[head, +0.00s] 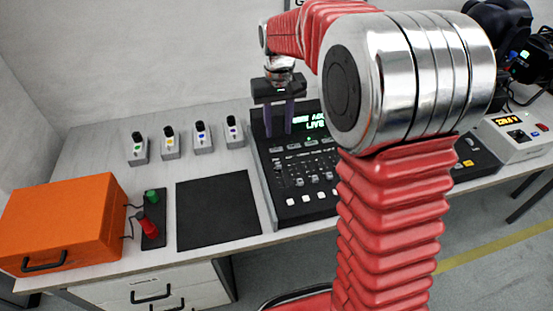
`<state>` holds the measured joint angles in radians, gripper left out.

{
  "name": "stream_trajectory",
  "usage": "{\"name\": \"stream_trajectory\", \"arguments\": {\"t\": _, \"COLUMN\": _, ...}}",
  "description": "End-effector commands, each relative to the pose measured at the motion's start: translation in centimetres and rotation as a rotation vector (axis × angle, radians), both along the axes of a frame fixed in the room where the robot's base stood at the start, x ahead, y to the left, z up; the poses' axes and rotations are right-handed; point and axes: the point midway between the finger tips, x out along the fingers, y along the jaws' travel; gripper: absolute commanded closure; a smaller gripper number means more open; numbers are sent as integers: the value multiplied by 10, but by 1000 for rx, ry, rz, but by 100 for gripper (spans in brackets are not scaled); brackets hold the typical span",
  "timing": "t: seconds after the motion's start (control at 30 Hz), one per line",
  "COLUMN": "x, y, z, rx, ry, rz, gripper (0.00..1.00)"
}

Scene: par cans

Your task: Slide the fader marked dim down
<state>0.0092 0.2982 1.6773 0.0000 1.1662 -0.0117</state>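The dark control console (267,180) stands on the bench in the head view, with a lit green display (315,124) at its top. Several small faders (301,181) sit on its lower half, above a row of pale buttons (291,202). The labels are too small to read, so I cannot tell which fader is marked dim. My gripper (280,133) points down over the console's upper left part, beside the display and above the faders in the picture. Its two fingers are apart with nothing seen between them. My arm hides the console's right part.
A black mat (218,210) lies left of the console. An orange case (62,222) and a plate with red and green plugs (151,218) stand at left. Several small boxes (201,137) line the back. A white unit (520,134) stands at right.

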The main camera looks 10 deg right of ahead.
Motion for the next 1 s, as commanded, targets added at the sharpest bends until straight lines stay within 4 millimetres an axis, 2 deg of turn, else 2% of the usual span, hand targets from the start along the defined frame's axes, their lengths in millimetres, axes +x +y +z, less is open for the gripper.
{"name": "stream_trajectory", "arguments": {"t": 0.17, "x": 0, "y": -1, "z": -2, "rx": 0, "ry": 0, "rz": -1, "gripper": 67}}
{"name": "stream_trajectory", "arguments": {"t": 0.37, "x": -1, "y": -1, "z": -16, "rx": 0, "ry": 3, "rz": -2, "gripper": 67}}
{"name": "stream_trajectory", "arguments": {"t": 1.0, "x": -1, "y": -2, "z": -112, "rx": 0, "ry": 4, "rz": -3, "gripper": 67}}
